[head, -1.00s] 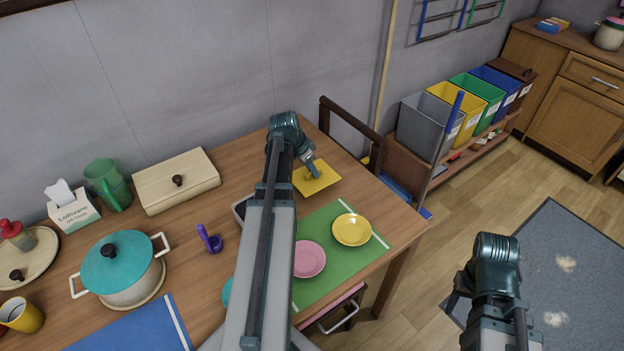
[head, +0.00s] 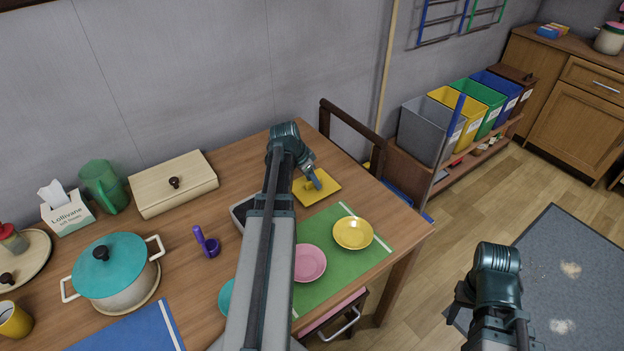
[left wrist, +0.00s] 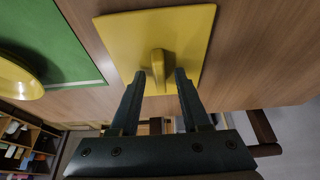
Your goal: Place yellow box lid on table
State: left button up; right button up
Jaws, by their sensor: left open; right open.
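The yellow box lid (head: 326,191) lies flat on the wooden table (head: 230,180), just behind the green placemat. In the left wrist view the lid (left wrist: 117,37) has a raised yellow handle (left wrist: 158,68) in its middle. My left gripper (head: 316,181) is over the lid. In the left wrist view its two fingers (left wrist: 158,80) are apart, one on each side of the handle's near end, with gaps showing. My right gripper (head: 462,298) is off to the right over the floor, away from the table; its fingertips are mostly hidden.
A green placemat (head: 312,226) with a yellow bowl (head: 353,233) and a pink plate (head: 310,263) lies in front of the lid. A dark chair (head: 352,134) stands behind the table. A wooden box (head: 150,190) and a teal-lidded pot (head: 110,265) are to the left.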

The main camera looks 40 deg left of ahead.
pick_arm(q)
jog(key=shift+p+v, duration=0.8)
jog(key=p+v, duration=1)
jog(key=shift+r, duration=0.35)
jog(key=shift+s, duration=0.15)
jog(key=s+d+f+g, duration=0.2)
jog(key=d+g, duration=0.2)
jog(key=d, duration=2.8)
jog(key=s+d+y, duration=0.2)
jog(key=s+d, duration=0.4)
jog(key=d, duration=0.5)
jog(key=shift+s+r+m, duration=0.15)
jog(key=shift+s+m, duration=0.15)
